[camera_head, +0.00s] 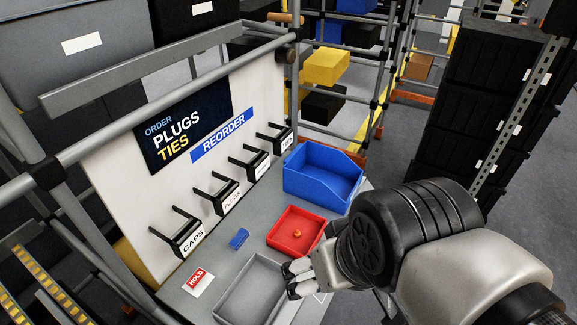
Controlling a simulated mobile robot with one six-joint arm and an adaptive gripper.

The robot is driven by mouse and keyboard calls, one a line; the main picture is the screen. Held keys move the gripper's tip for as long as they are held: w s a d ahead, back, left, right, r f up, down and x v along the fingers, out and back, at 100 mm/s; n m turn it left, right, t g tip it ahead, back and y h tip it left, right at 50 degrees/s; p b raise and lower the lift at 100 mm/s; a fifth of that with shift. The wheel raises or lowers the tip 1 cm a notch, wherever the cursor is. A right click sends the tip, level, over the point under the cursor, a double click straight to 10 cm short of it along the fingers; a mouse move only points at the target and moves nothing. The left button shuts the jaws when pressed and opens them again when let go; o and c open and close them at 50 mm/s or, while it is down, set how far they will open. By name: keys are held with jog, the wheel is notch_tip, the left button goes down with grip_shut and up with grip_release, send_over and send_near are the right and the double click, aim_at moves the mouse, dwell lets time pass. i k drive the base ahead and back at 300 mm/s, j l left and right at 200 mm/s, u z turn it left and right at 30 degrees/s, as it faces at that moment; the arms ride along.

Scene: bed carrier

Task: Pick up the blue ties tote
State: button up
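A blue tote (322,178) with a cut-down front stands on the back right of the grey worktop. No ties show in its visible inside, and I cannot read a label on it. My gripper (291,280) is at the right edge of a grey tray (250,291), well in front of the blue tote and apart from it. Its two fingertips point left with a gap between them, and nothing shows between them. My dark wrist and pale arm come in from the right.
A red tray (295,231) with a small orange piece lies between the blue tote and the grey tray. A small blue item (239,238) and a HOLD card (198,280) lie on the worktop. Labelled black holders (187,238) line the sign board (196,128) behind.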

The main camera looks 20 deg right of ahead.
aim_at(323, 176)
jog(key=i+l+u, duration=0.15)
jog(key=l, duration=0.25)
jog(key=i+l+u, duration=0.15)
jog(key=l, duration=0.3)
jog(key=i+l+u, duration=0.1)
jog(key=i+l, duration=0.2)
jog(key=l, duration=0.15)
jog(key=i+l+u, duration=0.15)
jog(key=l, duration=0.3)
jog(key=i+l+u, duration=0.15)
jog(key=l, duration=0.35)
jog(key=i+l+u, duration=0.15)
jog(key=l, duration=0.35)
jog(key=l+u, duration=0.1)
jog(key=l, duration=0.4)
